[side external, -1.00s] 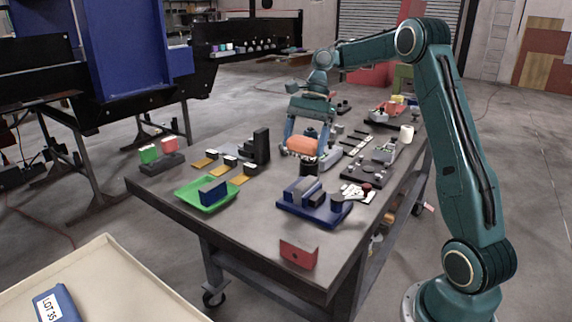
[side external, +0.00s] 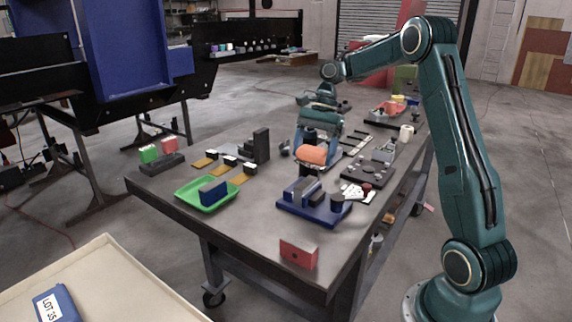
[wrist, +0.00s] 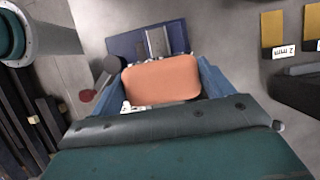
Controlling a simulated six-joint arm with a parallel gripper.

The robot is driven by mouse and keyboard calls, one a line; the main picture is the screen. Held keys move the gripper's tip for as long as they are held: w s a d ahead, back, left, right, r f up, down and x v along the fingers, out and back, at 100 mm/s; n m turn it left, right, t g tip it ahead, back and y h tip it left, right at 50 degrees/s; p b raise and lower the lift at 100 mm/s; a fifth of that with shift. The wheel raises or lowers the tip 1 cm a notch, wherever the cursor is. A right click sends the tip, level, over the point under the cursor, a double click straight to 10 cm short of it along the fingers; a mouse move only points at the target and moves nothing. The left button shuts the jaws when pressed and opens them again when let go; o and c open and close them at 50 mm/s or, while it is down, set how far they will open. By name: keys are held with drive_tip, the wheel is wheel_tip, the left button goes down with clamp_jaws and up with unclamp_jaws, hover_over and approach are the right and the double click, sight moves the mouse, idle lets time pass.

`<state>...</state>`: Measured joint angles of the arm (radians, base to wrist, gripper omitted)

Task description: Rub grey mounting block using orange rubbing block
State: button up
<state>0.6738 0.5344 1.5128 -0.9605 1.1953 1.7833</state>
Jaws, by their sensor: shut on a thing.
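My gripper (side external: 313,147) is shut on the orange rubbing block (side external: 312,155), holding it above the table. In the wrist view the orange rubbing block (wrist: 162,80) sits between the two blue fingers of my gripper (wrist: 158,86). The likely grey mounting block (side external: 303,190) is on a blue base plate (side external: 318,215), below and in front of my gripper. In the wrist view a grey block (wrist: 157,42) shows on the blue plate (wrist: 125,46), just beyond the orange block, which hides part of the plate. The orange block appears apart from it.
A green tray (side external: 190,197) with a blue block stands to the left. A red block (side external: 298,252) is at the table's near edge. Black-and-yellow pieces (side external: 229,169) and a black bracket (side external: 261,145) lie behind the tray. A dark plate with small parts (side external: 352,171) is at right.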

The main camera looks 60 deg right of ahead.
sight(310, 166)
drive_tip(key=shift+f, duration=1.6)
drive_tip(key=shift+a+f, duration=0.6)
drive_tip(key=shift+a, duration=0.05)
drive_tip(key=shift+c, duration=0.3)
drive_tip(key=shift+a, duration=2.95)
drive_tip(key=d, duration=0.7)
drive_tip(key=shift+d, duration=0.15)
drive_tip(key=shift+r, duration=4.1)
